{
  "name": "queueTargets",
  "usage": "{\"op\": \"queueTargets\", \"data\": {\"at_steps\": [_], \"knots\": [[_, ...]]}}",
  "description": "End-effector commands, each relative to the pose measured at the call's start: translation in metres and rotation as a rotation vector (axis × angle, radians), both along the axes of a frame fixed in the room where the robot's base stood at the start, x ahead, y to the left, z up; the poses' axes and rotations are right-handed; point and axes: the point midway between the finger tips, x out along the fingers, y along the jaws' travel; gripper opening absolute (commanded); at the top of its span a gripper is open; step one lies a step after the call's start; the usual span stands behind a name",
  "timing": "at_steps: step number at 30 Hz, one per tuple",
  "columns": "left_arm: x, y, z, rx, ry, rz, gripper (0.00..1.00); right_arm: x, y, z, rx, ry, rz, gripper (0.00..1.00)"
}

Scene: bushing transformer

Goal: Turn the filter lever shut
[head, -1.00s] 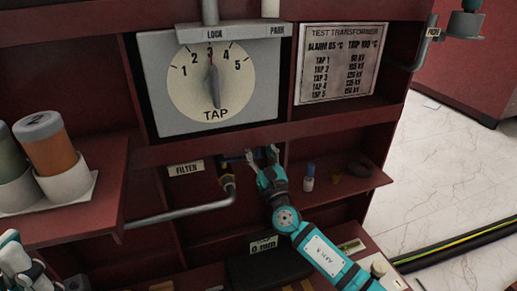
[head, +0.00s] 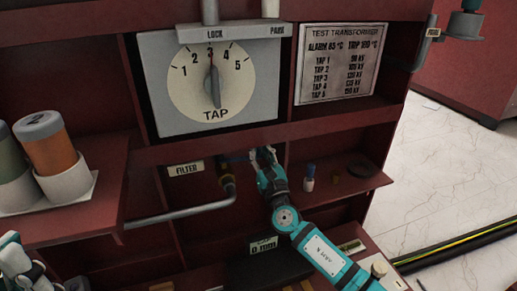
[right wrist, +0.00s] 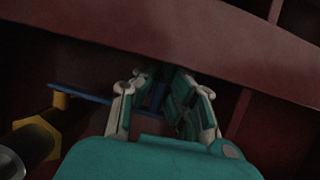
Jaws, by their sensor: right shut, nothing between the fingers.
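The filter lever is a thin blue bar (head: 237,157) at the brass and yellow valve (head: 228,183), right of the FILTER label (head: 184,169). It sticks out roughly sideways to the right. In the right wrist view the lever (right wrist: 80,93) runs from above the yellow hex fitting (right wrist: 40,132) towards my fingers; its far end is partly hidden behind them. My right gripper (head: 262,153) is at the lever's right end, shut with nothing held; its fingers also show in the right wrist view (right wrist: 160,80). I cannot tell whether they touch the lever. My left gripper (head: 18,262) is partly visible at lower left.
A red shelf edge (head: 215,142) runs just above my right gripper. A grey pipe (head: 180,213) leads left from the valve. A small blue-capped bottle (head: 309,184) stands on the shelf to the right. The TAP dial (head: 211,80) is above.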

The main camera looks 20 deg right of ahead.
Motion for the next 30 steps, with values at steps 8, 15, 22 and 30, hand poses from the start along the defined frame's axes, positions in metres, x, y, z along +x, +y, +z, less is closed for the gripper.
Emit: {"op": "queueTargets", "data": {"at_steps": [8, 15, 22, 30], "knots": [[0.003, -0.002, 0.008, 0.008, -0.048, 0.002, 0.00, 0.013, -0.002, -0.002, 0.005, 0.002, -0.002, 0.00], [0.003, -0.002, 0.008, 0.007, -0.046, 0.001, 0.00, 0.013, -0.002, -0.002, 0.005, 0.004, -0.002, 0.12], [0.002, -0.002, 0.008, 0.006, -0.047, 0.001, 0.00, 0.013, -0.001, -0.001, 0.003, 0.001, -0.001, 0.35], [0.003, -0.001, 0.007, 0.005, -0.044, 0.002, 0.00, 0.009, -0.001, -0.002, 0.003, 0.000, -0.001, 0.35]]}}
